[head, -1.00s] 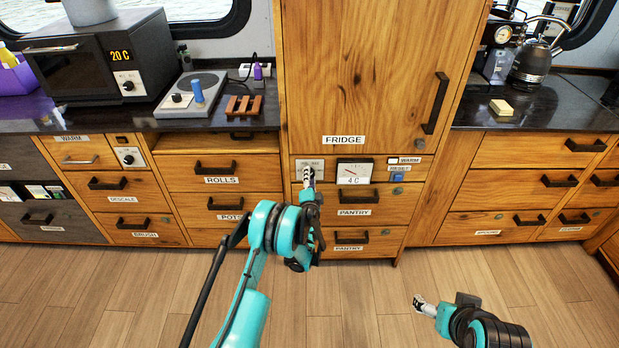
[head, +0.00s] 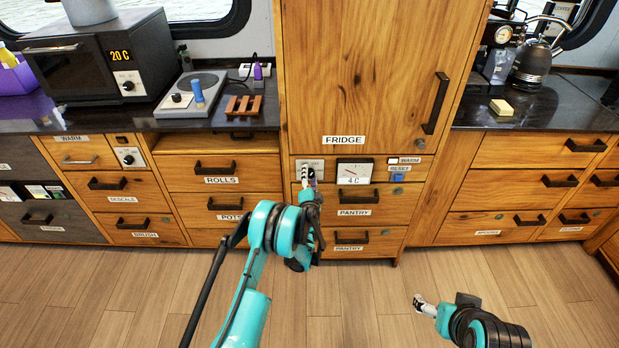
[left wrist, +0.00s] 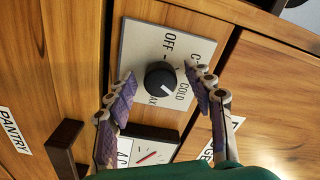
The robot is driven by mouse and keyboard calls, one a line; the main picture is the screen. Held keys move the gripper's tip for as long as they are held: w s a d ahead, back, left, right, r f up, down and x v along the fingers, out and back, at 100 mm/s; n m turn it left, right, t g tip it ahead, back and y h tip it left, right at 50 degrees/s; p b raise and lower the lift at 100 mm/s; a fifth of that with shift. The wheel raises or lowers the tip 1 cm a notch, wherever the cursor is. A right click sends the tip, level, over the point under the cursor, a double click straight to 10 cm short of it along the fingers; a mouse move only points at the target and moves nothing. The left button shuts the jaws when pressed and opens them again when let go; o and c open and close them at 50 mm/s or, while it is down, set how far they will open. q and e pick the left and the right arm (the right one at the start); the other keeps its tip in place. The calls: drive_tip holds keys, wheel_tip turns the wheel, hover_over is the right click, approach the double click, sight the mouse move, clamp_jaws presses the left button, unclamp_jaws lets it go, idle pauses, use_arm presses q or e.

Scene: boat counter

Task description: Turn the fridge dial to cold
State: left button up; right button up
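The fridge dial is a round black knob (left wrist: 161,79) on a pale plate (left wrist: 135,45) marked OFF, COLD and MAX, with one label partly hidden by a finger. Its light mark faces the COLD and MAX side; the exact setting is hard to read. My left gripper (left wrist: 163,92) is open, with one finger on each side of the knob and gaps visible between. In the head view my left gripper (head: 308,178) covers the dial, leaving part of the plate (head: 309,164) in view. My right gripper (head: 420,302) hangs over the floor, away from the cabinets; its fingers are too small to read.
A gauge (head: 354,170) reading 4 C is right of the dial, beside a WARM label and blue RESET button (head: 398,176). The FRIDGE door (head: 365,75) is above, PANTRY drawers (head: 355,198) below. A drawer handle (left wrist: 65,148) is near the left fingers.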

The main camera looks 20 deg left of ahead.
sight(309, 150)
use_arm(q)
drive_tip(key=r, duration=0.9)
drive_tip(key=shift+s+a, duration=0.2)
drive_tip(key=shift+w+d+r, duration=0.15)
drive_tip(key=shift+r, duration=0.4)
drive_tip(key=shift+f, duration=0.15)
